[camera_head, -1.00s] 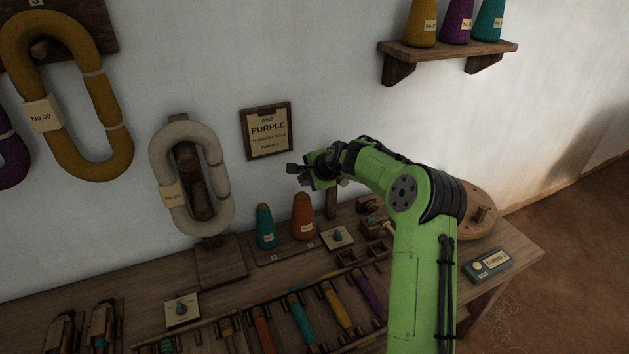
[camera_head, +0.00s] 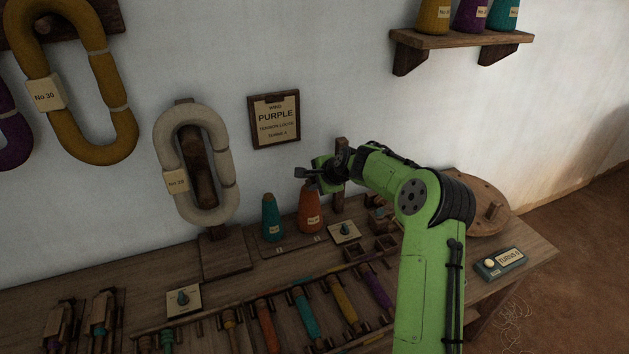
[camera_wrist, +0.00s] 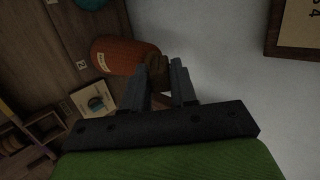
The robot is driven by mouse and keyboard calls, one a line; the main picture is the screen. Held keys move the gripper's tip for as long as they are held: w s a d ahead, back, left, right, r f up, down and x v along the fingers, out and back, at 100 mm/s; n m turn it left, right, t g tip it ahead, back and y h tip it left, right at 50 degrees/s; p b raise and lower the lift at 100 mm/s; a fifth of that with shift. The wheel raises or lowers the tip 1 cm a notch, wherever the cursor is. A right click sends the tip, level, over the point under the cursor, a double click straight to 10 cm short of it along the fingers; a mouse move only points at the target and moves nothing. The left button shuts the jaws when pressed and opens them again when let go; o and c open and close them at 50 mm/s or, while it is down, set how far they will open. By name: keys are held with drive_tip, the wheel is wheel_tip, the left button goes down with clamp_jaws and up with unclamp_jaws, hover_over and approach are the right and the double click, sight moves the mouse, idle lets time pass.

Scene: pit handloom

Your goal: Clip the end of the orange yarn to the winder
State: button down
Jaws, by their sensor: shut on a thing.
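The orange yarn cone (camera_head: 309,212) stands on a small board on the bench, beside a teal cone (camera_head: 271,218). My gripper (camera_head: 306,174) is at the orange cone's top. In the wrist view the orange cone (camera_wrist: 118,56) lies beyond my gripper (camera_wrist: 162,72), with its brown tip between or just behind the fingers. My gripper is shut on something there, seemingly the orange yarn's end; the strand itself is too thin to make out. A round wooden disc with an upright peg (camera_head: 484,203), possibly the winder, stands at the bench's right end, partly behind my arm.
A label on the wall (camera_head: 274,121) reads PURPLE. A pale skein (camera_head: 224,165) hangs on a post to the left. A dial plate (camera_head: 344,232) and a rack of coloured bobbins (camera_head: 305,315) lie on the bench. A turns box (camera_head: 500,264) sits at the right edge.

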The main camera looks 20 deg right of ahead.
wheel_tip(320, 180, up, 5)
drive_tip(key=p, duration=0.4)
drive_tip(key=shift+r, duration=0.1)
idle(0.4)
